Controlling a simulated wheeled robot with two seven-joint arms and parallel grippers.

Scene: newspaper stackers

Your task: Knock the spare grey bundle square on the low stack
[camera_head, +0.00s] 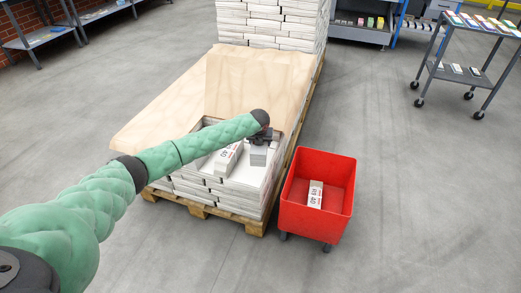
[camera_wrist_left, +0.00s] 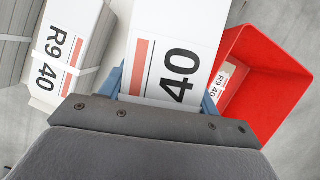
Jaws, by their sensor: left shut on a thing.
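My left gripper (camera_head: 262,140) is over the right side of the low stack (camera_head: 222,193), at the near end of the pallet. It is shut on a bundle (camera_head: 258,157), which shows a grey end in the head view. In the left wrist view the held bundle (camera_wrist_left: 178,45) has a white label with a red stripe and "40", between blue fingers (camera_wrist_left: 162,90). Another strapped bundle (camera_head: 228,159) lies just left of it on the stack; its label reads "R9 40" in the wrist view (camera_wrist_left: 66,52). I cannot tell whether the held bundle touches the stack.
A red cart (camera_head: 300,222) stands close to the pallet's right, with one labelled bundle (camera_head: 315,195) inside. Plywood boards (camera_head: 170,105) cover the pallet behind the low stack. A tall stack (camera_head: 270,22) rises at the back. A grey trolley (camera_head: 462,75) stands far right. Floor between is clear.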

